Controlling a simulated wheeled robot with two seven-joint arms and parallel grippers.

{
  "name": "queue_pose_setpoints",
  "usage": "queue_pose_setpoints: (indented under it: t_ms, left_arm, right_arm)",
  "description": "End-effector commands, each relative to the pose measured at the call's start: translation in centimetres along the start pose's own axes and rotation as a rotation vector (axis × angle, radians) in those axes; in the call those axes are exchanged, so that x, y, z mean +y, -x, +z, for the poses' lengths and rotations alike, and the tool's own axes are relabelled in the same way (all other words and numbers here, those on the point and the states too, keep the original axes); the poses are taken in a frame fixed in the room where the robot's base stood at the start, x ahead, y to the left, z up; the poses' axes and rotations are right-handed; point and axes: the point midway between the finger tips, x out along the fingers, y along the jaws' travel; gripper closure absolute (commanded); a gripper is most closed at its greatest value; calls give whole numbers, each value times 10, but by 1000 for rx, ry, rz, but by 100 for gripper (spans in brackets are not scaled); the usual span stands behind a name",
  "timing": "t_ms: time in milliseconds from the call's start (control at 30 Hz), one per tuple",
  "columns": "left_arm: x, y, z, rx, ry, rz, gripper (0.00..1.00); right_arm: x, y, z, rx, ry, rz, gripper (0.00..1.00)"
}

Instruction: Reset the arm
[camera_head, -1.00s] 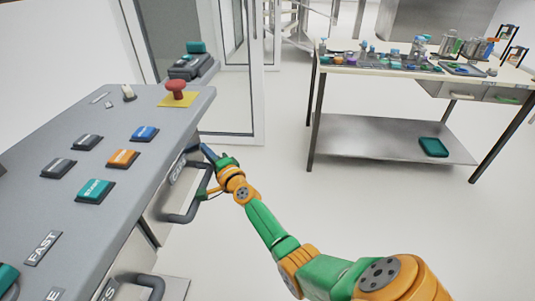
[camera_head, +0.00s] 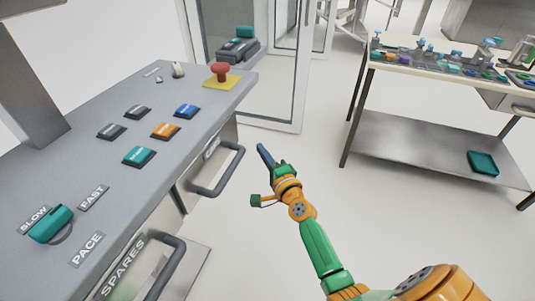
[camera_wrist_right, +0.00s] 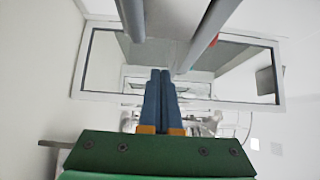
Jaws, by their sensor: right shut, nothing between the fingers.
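My right arm (camera_head: 318,248), green and orange, reaches in from the lower right in the head view. Its gripper (camera_head: 264,154) has blue fingers pointing up and left, beside the grey control console (camera_head: 70,165) and apart from its drawer handle (camera_head: 222,175). In the right wrist view the gripper (camera_wrist_right: 160,75) shows two blue fingers close together, shut and with nothing between them. My left gripper does not show in either view.
The console has a red button (camera_head: 221,71), several coloured keys and a teal pace knob (camera_head: 50,224). A lower handle (camera_head: 165,265) sticks out at its front. A workbench (camera_head: 440,73) with many small items stands right. Bare floor lies between.

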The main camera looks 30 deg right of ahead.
Motion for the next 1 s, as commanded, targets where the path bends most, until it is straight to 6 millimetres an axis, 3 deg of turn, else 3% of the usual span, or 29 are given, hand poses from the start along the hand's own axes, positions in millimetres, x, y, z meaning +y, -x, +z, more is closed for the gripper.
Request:
queue_pose_setpoints:
  t_ms: [133, 300, 367, 467, 533, 600, 667, 700, 767, 800, 900, 1000]
  left_arm:
    - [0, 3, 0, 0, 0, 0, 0]
    - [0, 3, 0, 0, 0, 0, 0]
    - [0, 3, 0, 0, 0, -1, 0]
    - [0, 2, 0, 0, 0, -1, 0]
    - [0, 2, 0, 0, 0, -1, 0]
    - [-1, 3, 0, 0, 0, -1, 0]
    - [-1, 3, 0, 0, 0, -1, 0]
    - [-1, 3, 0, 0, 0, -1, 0]
    - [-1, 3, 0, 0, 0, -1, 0]
    - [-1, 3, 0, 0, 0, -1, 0]
    - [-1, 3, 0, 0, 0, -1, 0]
    - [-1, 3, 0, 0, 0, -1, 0]
  right_arm:
    - [0, 21, 0, 0, -2, 1, 100]
    - [0, 26, 0, 0, -1, 1, 100]
    - [9, 27, 2, -5, 18, 22, 100]
    - [63, 37, 14, -45, 152, 157, 100]
    - [127, 60, 28, -117, 321, 314, 100]
    - [193, 97, 41, -226, 515, 477, 100]
    - [244, 137, 49, -343, 678, 602, 100]
    - [275, 168, 53, -431, 783, 679, 100]
    - [315, 218, 57, -582, 938, 780, 100]
    - [338, 254, 57, -689, 1035, 837, 100]
    - [376, 337, 52, -959, 1240, 936, 100]
    - [393, 400, 44, -1181, 1376, 979, 100]
